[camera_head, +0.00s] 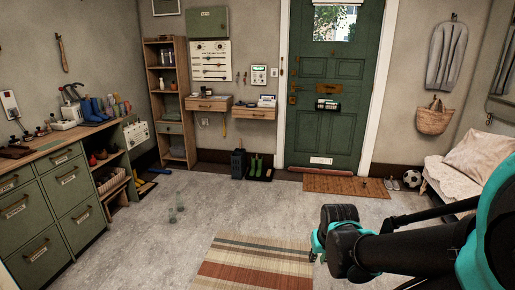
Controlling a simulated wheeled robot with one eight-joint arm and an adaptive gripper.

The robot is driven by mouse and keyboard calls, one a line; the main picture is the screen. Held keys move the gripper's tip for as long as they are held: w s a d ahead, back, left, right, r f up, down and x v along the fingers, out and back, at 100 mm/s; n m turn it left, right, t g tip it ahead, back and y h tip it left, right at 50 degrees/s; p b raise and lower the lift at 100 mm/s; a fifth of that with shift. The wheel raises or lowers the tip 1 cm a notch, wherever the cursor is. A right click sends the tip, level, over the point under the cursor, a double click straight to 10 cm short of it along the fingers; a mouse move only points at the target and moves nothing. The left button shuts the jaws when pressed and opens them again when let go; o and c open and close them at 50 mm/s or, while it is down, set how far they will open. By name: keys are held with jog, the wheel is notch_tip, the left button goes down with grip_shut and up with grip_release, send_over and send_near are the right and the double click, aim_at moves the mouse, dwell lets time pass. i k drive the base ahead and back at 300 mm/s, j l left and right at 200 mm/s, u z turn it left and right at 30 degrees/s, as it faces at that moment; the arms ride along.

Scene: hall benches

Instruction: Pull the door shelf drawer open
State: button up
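Two light wooden drawer shelves are mounted on the wall left of the green door (322,100). The left drawer (207,105) is under the switch panel. The right drawer (254,114), nearer the door, has small items on top. Both look closed. I cannot tell which one is the door shelf drawer. My gripper (316,250), black and teal, is low at the lower right, well in front of the drawers and touching neither. Its fingers are mostly hidden behind its body, so its opening cannot be made out.
A striped rug (254,268) lies on the grey floor ahead. Green cabinets (68,190) line the left. A bench (450,172) and a ball (413,179) are at right.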

aim_at(266, 115)
jog(key=i, duration=2.6)
jog(key=i+u, duration=0.15)
jog(key=i, duration=0.5)
jog(key=i+l, duration=0.2)
jog(key=i, duration=0.45)
jog(key=j+u, duration=0.05)
